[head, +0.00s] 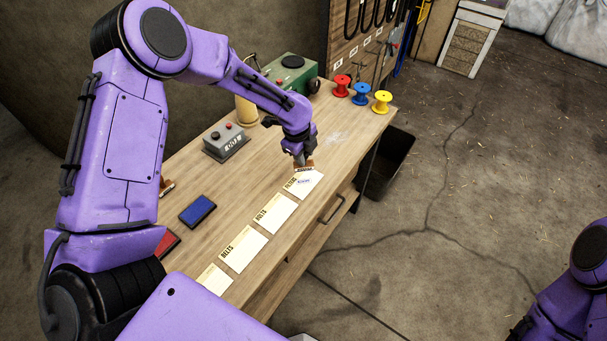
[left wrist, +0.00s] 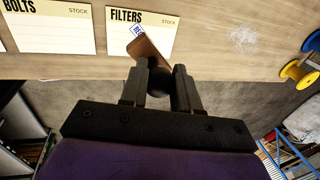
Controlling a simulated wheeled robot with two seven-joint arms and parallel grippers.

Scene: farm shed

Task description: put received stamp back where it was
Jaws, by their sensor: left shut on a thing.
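My left gripper (head: 299,158) is shut on a stamp (head: 305,168) with a brown wooden base. In the left wrist view the fingers (left wrist: 160,98) pinch its dark round handle, and the brown base (left wrist: 150,52) is tilted in the picture. The stamp is over or beside the FILTERS card (head: 312,190); I cannot tell whether it touches. A blue printed mark (left wrist: 136,30) shows on that card, partly covered by the stamp. A blue ink pad (head: 198,211) and a red ink pad (head: 166,243) lie at the left. Another brown stamp (head: 166,187) is partly hidden behind my arm. My right gripper is out of view.
Several cards, including the BOLTS card (head: 275,213), line the bench's front edge. A grey button box (head: 225,141), a green machine (head: 290,76) and red (head: 341,85), blue (head: 361,94) and yellow (head: 381,102) spools stand farther back. Bare bench (head: 225,187) lies between pads and cards.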

